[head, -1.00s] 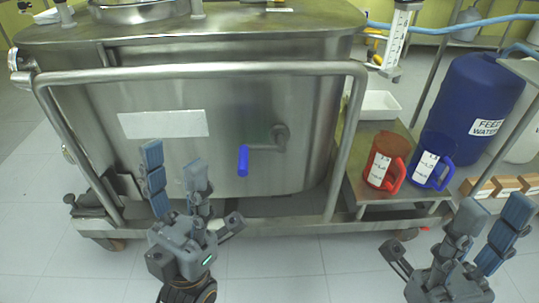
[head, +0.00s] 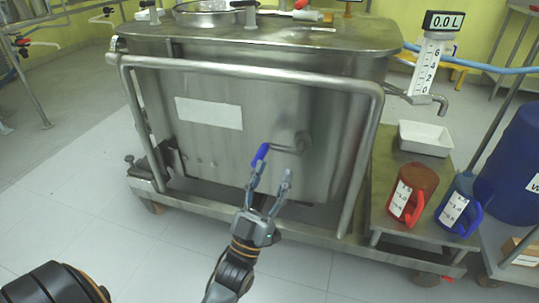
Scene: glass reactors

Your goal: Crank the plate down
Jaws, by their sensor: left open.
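A crank (head: 285,148) with a blue handle (head: 260,155) sticks out from the front of a steel tank (head: 255,110). The handle points to the left and a little down from the crank's hub. My left gripper (head: 269,181) is open, just below the blue handle, with its fingers pointing up. Whether a finger touches the handle cannot be told. No plate that the crank moves can be made out. My right gripper is not in view.
A steel guard rail (head: 240,70) runs across the tank front. To the right, a side shelf holds a red jug (head: 412,190), a blue jug (head: 458,205) and a white tray (head: 424,138). A display reading 0.0 L (head: 455,21) stands above. A blue drum (head: 515,165) is at the right edge.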

